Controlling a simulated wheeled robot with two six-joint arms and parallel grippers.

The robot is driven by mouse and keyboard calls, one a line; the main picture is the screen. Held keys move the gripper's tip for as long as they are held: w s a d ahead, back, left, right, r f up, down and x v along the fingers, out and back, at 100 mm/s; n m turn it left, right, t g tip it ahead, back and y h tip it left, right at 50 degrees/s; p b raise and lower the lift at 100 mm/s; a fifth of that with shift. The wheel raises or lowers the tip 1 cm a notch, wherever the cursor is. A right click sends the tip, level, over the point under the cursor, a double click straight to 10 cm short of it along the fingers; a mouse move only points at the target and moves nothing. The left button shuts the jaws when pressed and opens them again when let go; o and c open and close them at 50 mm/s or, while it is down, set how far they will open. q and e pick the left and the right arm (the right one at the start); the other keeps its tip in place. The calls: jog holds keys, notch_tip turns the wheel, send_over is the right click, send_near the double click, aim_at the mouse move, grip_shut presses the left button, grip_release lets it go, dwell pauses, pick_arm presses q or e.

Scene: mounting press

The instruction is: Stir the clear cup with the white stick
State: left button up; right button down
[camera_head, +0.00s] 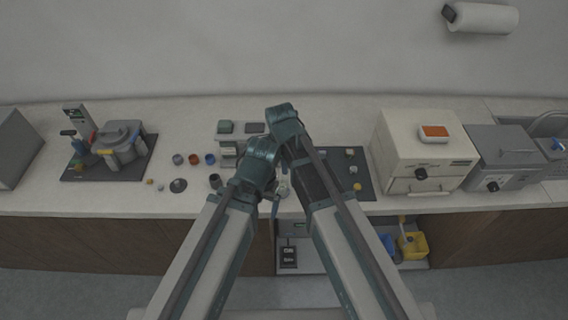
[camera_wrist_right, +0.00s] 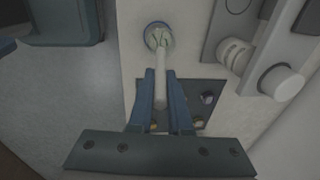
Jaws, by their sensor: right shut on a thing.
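The white stick (camera_wrist_right: 161,62) stands between the fingers of my right gripper (camera_wrist_right: 161,76), which is shut on it. The stick's far end is inside the clear cup (camera_wrist_right: 150,30), a small round vessel with pale contents, in the right wrist view. The gripper's fingertips are outside the cup, a short way from its rim. In the head view, a small clear shape, likely the cup (camera_head: 283,188), shows between my two arms near the counter's front. My arms cover much of that area. My left gripper's jaws are too small and covered to read.
A stirrer-like machine (camera_head: 120,145) stands on a dark mat at the left. Several small cups (camera_head: 194,159) are left of my arms. A cream box with a front handle (camera_head: 425,150) and a grey unit (camera_head: 500,157) stand at the right. A shelf below holds a yellow bin (camera_head: 412,246).

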jog(key=shift+s+f+b, duration=0.1)
jog(key=shift+f+b, duration=0.5)
jog(key=shift+f, duration=0.3)
jog(key=f+b, duration=0.5)
jog(key=shift+w+a+f+b, duration=0.2)
jog(key=shift+w+f+b, duration=0.1)
jog(key=shift+w, duration=0.1)
jog(key=shift+a, duration=0.1)
